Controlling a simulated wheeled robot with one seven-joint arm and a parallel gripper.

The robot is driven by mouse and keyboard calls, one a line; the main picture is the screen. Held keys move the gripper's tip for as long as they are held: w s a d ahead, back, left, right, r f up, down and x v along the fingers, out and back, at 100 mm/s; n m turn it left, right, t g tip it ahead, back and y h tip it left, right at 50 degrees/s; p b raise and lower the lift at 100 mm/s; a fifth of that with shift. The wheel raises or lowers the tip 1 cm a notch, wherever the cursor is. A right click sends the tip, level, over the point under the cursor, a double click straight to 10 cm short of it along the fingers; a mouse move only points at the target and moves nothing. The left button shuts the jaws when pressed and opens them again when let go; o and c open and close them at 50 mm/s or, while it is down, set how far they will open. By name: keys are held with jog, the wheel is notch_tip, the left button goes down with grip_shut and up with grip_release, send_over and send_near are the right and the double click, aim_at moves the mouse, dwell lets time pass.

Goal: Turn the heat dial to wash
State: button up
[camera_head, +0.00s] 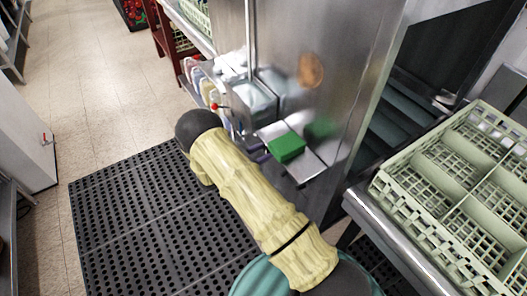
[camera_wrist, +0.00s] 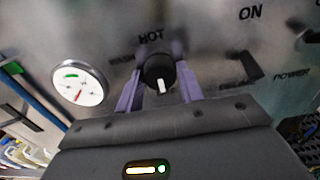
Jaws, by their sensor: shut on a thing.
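The heat dial (camera_wrist: 157,74) is a round black knob with a white mark, on a steel panel in the wrist view. Its white mark points down in that picture, on the side away from the word HOT above it. A blurred word that looks like WASH stands to its upper left. My gripper (camera_wrist: 158,66) has its purple fingers on either side of the dial and is shut on it.
A round white gauge (camera_wrist: 78,84) with a red needle is left of the dial. The words ON and POWER are at the right. In the head view, a green block (camera_head: 286,147) lies on a small steel shelf, and a pale green dish rack (camera_head: 405,203) stands at the right.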

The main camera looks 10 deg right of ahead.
jog(key=shift+m, duration=0.3)
jog(key=shift+f+m+b, duration=0.1)
jog(key=shift+m+b, duration=0.65)
jog(key=shift+m, duration=0.45)
jog(key=m+b, duration=0.1)
jog(key=m, duration=0.2)
jog(key=shift+m, duration=0.3)
jog(key=m+b, duration=0.2)
jog(key=m, duration=0.5)
jog(key=shift+a+b, duration=0.1)
jog(key=shift+b, duration=0.3)
jog(key=m+b, duration=0.2)
jog(key=m, duration=0.3)
jog(key=shift+m, duration=0.3)
jog(key=shift+m+b, duration=0.8)
jog(key=shift+m, duration=1.5)
jog(key=o, duration=1)
